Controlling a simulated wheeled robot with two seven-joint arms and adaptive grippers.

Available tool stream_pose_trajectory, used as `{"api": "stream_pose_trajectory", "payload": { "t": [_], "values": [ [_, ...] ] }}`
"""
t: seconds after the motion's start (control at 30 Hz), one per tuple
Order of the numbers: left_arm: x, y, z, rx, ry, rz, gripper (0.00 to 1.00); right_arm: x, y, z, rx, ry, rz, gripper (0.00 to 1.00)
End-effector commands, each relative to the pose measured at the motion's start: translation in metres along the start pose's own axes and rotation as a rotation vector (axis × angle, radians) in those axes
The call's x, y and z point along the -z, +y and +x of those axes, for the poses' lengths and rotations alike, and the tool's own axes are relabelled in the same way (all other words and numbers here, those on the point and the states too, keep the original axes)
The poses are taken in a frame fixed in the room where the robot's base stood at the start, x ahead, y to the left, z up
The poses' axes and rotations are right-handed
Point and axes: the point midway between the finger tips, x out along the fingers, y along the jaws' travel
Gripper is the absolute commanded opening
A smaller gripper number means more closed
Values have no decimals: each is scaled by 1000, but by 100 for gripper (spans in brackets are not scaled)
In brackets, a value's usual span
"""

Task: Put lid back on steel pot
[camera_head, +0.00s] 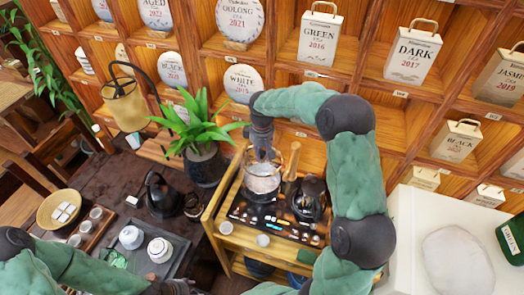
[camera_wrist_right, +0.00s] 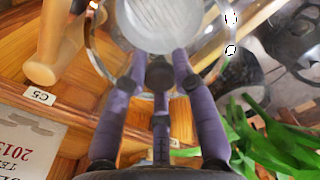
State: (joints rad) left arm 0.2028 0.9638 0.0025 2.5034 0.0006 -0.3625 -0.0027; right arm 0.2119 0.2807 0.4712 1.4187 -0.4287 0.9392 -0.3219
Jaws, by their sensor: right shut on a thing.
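The steel pot (camera_head: 262,186) stands on the dark stove top of the wooden stand in the head view. My right gripper (camera_head: 263,158) reaches down from above, directly over the pot. In the right wrist view the fingers (camera_wrist_right: 155,65) are shut on the lid (camera_wrist_right: 160,25), a round, pale, shiny piece with a clear rim. The gripper hides part of the lid, and I cannot tell whether the lid touches the pot. My left gripper (camera_head: 172,287) is partly in view at the bottom edge of the head view; its fingers do not show clearly.
A dark kettle (camera_head: 309,200) stands close right of the pot, with a wooden handle-like piece (camera_head: 292,162) behind. A potted plant (camera_head: 203,165) stands left of the stand. Tea shelves (camera_head: 285,75) rise behind. A black kettle (camera_head: 162,195) and tea tray (camera_head: 178,262) are on the left table.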

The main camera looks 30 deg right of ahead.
Motion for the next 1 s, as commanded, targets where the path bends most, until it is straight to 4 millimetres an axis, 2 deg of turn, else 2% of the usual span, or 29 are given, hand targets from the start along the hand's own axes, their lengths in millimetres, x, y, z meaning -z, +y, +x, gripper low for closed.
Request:
{"api": "stream_pose_trajectory", "payload": {
  "t": [0.4,0.77,1.0],
  "values": [
    [1,-6,17,0,0,0,51,-1,0,45,1,-2,1,0],
    [1,-8,23,0,0,0,51,0,0,58,0,0,1,0],
    [1,-12,34,0,0,0,51,0,0,75,0,0,1,0]
  ]
}}
